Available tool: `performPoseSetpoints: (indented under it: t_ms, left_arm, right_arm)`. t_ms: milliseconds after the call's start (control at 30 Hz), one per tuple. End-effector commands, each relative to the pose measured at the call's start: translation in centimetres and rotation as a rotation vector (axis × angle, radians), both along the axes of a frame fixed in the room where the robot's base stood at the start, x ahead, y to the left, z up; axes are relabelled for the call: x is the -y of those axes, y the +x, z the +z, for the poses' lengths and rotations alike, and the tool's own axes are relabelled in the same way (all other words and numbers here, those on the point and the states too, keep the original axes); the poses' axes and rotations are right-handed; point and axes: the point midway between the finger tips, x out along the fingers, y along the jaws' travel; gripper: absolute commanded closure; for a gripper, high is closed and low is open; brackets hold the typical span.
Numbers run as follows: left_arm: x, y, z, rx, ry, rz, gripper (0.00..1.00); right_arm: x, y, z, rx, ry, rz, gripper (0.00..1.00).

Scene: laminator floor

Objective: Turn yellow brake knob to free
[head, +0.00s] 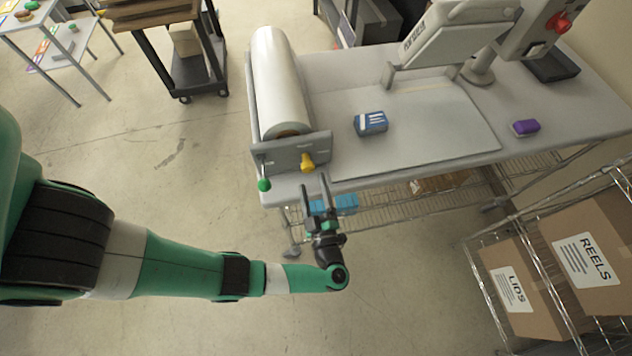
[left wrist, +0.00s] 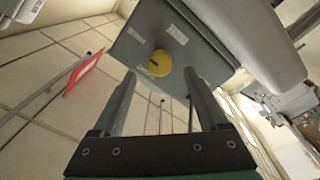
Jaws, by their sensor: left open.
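The yellow brake knob (head: 307,162) sits on the front face of the grey bracket (head: 296,152) that holds the film roll (head: 278,85). In the left wrist view the round knob (left wrist: 159,63) shows beyond my fingers, with a dark mark near its left side and small labels on the plate around it. My left gripper (head: 314,183) is open and empty just in front of and below the knob, with its fingers pointing toward the bracket. The left wrist view shows both fingers apart (left wrist: 160,85) and a gap to the knob. My right gripper is not in view.
A green knob (head: 264,185) sits at the bracket's lower left. The table (head: 415,150) holds a blue-and-white block (head: 371,123), a purple block (head: 525,127) and a machine with a red button (head: 560,22). A wire rack with LIDS (head: 520,300) and REELS (head: 590,255) boxes stands at right.

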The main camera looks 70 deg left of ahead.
Motion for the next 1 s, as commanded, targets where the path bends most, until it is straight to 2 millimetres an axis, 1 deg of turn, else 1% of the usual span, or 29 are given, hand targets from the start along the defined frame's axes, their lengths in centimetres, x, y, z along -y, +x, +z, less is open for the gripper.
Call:
performPoseSetpoints:
  t_ms: [33,100,200,300,867,933,967,1000]
  left_arm:
    - [1.3,0.0,-0.3,0.002,0.000,-0.007,0.23]
    - [2.6,-0.3,-0.4,0.002,0.000,-0.004,0.23]
    - [4.0,-0.6,-0.4,0.002,0.000,-0.003,0.23]
    - [4.6,-0.8,-0.3,0.000,0.000,-0.001,0.23]
    - [4.6,-0.9,-0.2,0.000,0.000,0.001,0.23]
    - [4.3,-0.9,0.4,0.003,-0.001,0.015,0.23]
    - [4.0,-0.7,1.1,0.011,-0.005,0.028,0.23]
    - [3.6,-0.1,2.4,0.033,-0.016,0.051,0.23]
  right_arm:
    - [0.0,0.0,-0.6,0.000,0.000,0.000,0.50]
    - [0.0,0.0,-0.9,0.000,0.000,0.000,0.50]
    - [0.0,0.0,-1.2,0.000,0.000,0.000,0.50]
    - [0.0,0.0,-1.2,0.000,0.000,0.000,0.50]
    - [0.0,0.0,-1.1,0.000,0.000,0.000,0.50]
    - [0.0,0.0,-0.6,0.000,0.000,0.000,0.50]
    - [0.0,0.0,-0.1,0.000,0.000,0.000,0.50]
    - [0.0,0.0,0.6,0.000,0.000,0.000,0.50]
